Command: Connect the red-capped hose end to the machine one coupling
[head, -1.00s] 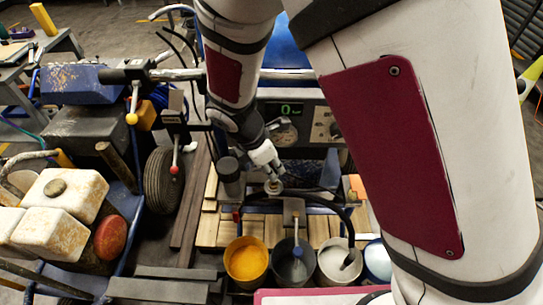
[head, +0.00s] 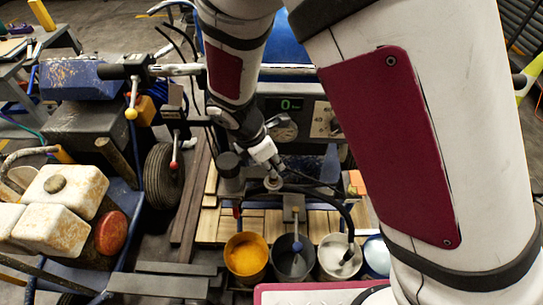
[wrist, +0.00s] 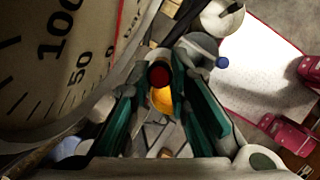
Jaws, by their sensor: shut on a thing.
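In the wrist view, the dark red round cap of the hose end (wrist: 160,75) shows between the green-padded fingertips of my gripper (wrist: 157,88). My gripper is shut on the hose end, and the hose itself is mostly hidden. In the head view my gripper (head: 274,172) points down in front of the machine's panel, just above a pale round fitting (head: 273,184). I cannot tell if that fitting is the machine one coupling. A black hose (head: 347,215) arcs from near it to the right. A small red part (head: 237,212) shows above the yellow bucket.
A yellow bucket (head: 246,258), a grey bucket (head: 294,262) and a white bucket (head: 336,262) stand before a wooden pallet (head: 208,232). A round gauge (head: 283,128) is close to my gripper and fills the wrist view's left. White jugs (head: 60,190) stand left.

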